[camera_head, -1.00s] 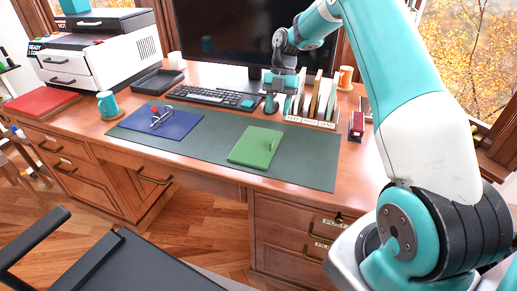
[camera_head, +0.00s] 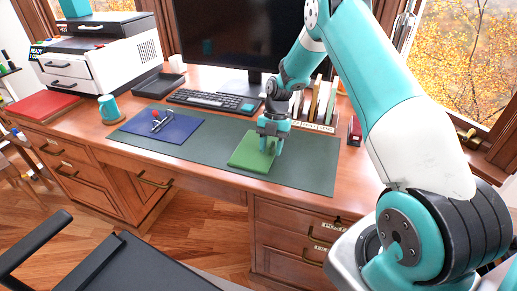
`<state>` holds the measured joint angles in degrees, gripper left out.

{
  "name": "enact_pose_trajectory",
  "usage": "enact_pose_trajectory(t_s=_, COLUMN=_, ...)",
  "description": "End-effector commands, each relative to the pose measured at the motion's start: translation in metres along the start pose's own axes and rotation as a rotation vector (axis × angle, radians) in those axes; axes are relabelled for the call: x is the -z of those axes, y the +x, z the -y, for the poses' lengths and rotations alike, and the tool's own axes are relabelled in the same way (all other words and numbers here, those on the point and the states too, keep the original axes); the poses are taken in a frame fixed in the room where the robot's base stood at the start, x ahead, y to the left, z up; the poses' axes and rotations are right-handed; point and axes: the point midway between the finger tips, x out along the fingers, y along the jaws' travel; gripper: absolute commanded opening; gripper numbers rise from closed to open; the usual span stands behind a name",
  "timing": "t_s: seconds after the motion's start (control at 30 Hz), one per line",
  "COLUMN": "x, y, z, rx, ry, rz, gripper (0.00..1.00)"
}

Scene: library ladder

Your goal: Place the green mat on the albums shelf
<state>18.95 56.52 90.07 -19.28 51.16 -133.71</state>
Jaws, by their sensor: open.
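The bright green mat (camera_head: 246,156) lies flat on the dark green desk pad, right of its middle, square in shape. A small upright green grip near its right side is now mostly hidden by my gripper. My gripper (camera_head: 271,148) points down over the mat's right half, its teal fingers open around or beside that grip; I cannot tell whether they touch. I cannot make out an albums shelf in this view.
On the dark pad (camera_head: 310,172) also lies a blue mat (camera_head: 172,130) with small objects. A keyboard (camera_head: 210,99), monitor and file sorter (camera_head: 318,118) stand behind. A red stapler-like object (camera_head: 355,131) is at right, a teal mug (camera_head: 108,107) at left. A black chair (camera_head: 125,262) is in front.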

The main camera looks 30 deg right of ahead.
Motion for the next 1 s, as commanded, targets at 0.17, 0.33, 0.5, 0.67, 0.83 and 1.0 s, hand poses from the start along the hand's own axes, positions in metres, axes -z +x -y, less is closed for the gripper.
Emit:
enact_pose_trajectory(t_s=0.17, x=0.000, y=0.000, z=0.000, rx=0.000, ry=0.000, rz=0.000, gripper=0.20)
enact_pose_trajectory(t_s=0.33, x=0.000, y=0.000, z=0.000, rx=0.000, ry=0.000, rz=0.000, gripper=0.00)
enact_pose_trajectory(t_s=0.5, x=0.000, y=0.000, z=0.000, rx=0.000, ry=0.000, rz=0.000, gripper=0.00)
enact_pose_trajectory(t_s=0.67, x=0.001, y=-0.004, z=0.000, rx=-0.001, ry=0.000, rz=0.000, gripper=0.00)
enact_pose_trajectory(t_s=0.83, x=0.007, y=-0.020, z=0.000, rx=-0.002, ry=0.000, rz=0.002, gripper=0.00)
enact_pose_trajectory(t_s=1.0, x=0.022, y=-0.055, z=0.000, rx=-0.003, ry=-0.001, rz=0.004, gripper=0.00)
